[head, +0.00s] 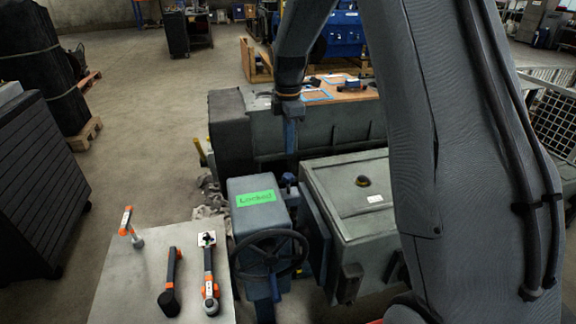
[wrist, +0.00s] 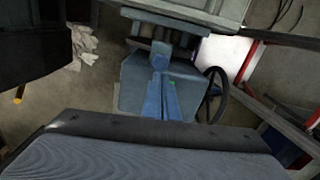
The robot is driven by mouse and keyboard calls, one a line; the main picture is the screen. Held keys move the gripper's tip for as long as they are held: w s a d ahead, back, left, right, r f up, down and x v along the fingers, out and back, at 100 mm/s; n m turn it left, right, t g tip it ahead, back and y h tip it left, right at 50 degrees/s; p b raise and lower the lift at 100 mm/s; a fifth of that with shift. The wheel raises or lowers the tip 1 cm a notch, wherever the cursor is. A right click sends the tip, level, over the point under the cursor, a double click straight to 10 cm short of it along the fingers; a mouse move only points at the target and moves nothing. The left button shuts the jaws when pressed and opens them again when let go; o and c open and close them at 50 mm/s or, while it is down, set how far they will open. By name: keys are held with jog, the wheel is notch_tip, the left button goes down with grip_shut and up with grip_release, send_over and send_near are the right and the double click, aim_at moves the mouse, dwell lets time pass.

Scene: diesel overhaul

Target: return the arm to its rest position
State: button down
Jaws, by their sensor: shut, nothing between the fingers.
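My arm comes down from the top of the head view, past an orange ring at the wrist. My gripper (head: 290,150) points down, slim and bluish, behind the grey-green box with the green "Locked" label (head: 256,198). It appears shut and empty; its tips are hard to make out against the machine. I cannot tell whether it touches anything. In the wrist view the box (wrist: 130,95) shows with the handwheel (wrist: 213,95) to its right. A large grey ribbed surface fills the bottom of that view.
A grey table (head: 130,275) at the front left holds an orange-and-black hammer (head: 127,222) and two more tools. A lidded green-grey casing (head: 350,195) stands right of the box. A long engine block (head: 330,130) lies behind. Open floor (head: 140,110) lies at the left.

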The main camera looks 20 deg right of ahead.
jog(key=s+f+m+b, duration=0.4)
jog(key=s+m, duration=0.5)
jog(key=s, duration=0.3)
jog(key=s+f+m+t+b, duration=0.1)
jog(key=s+f+m+b, duration=0.4)
jog(key=s+m, duration=0.5)
jog(key=s+f, duration=0.1)
jog(key=s, duration=0.2)
jog(key=shift+s+a, duration=0.15)
jog(key=shift+s, duration=0.05)
